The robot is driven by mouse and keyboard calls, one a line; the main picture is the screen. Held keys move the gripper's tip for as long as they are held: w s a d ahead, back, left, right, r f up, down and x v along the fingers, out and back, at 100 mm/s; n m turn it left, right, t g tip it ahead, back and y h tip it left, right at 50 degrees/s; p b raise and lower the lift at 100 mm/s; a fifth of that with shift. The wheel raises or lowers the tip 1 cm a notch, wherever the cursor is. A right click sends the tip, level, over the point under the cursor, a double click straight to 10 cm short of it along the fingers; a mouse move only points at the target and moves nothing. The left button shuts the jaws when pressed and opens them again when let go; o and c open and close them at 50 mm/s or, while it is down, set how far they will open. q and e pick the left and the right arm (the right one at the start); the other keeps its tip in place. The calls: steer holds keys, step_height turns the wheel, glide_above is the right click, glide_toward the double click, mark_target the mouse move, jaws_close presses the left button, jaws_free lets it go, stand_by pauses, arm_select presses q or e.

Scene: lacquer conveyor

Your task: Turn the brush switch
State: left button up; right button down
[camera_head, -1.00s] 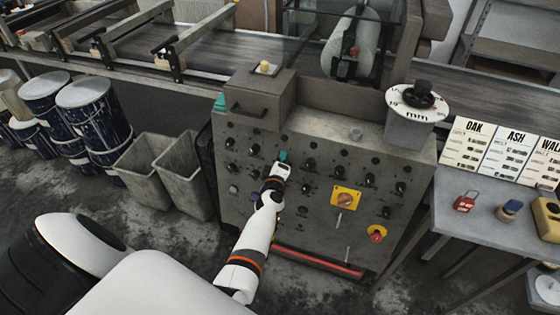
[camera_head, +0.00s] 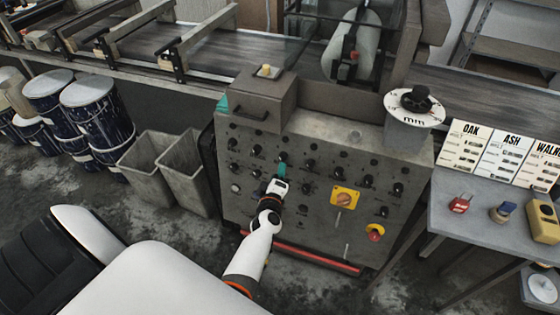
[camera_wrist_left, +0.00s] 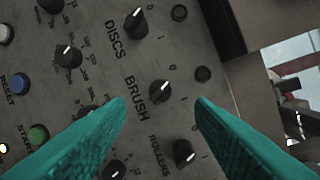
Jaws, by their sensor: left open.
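The brush switch (camera_wrist_left: 160,92) is a black round knob with a white pointer mark, beside the printed word BRUSH in the left wrist view. Its pointer slants up and right there. My left gripper (camera_wrist_left: 160,108) has two teal fingers, open, one on each side of the knob in that view, with nothing between them. Whether they touch it cannot be told. In the head view the left gripper (camera_head: 282,171) is in front of the grey control panel (camera_head: 325,215), among its knobs. My right gripper is not in view.
Close by are the DISCS knob (camera_wrist_left: 135,20), the ROLLERS knob (camera_wrist_left: 184,152) and a green START button (camera_wrist_left: 38,134). The panel also has a yellow switch plate (camera_head: 344,198) and a red stop knob (camera_head: 375,232). A side table (camera_head: 465,228) stands at the right.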

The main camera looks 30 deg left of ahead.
arm_select(q)
steer(key=p+v, duration=0.1)
steer(key=v, duration=0.4)
stand_by(0.4)
steer(key=s+d+f+m+g+h, duration=0.2)
steer(key=s+d+f+m, duration=0.2)
steer(key=s+f, duration=0.3)
steer(key=s+d+f+m+g+h, duration=0.25)
steer(key=s+d+f+m, duration=0.2)
steer(key=f, duration=0.55)
steer(key=s+d+f+m+g+h, duration=0.2)
steer(key=s+d+f+m+h, duration=0.1)
steer(key=s+f+m, duration=0.4)
steer(key=s+a+f+m+g, duration=0.1)
steer(key=s+f, duration=0.4)
steer(key=s, duration=0.7)
steer(key=s+a+f+m+g, duration=0.1)
steer(key=s+f+m+g, duration=0.3)
steer(key=s, duration=0.7)
steer(key=shift+s+a+f+g+y, duration=0.4)
steer(key=shift+f+g, duration=0.3)
steer(key=shift+g, duration=0.35)
steer(key=shift+w, duration=0.1)
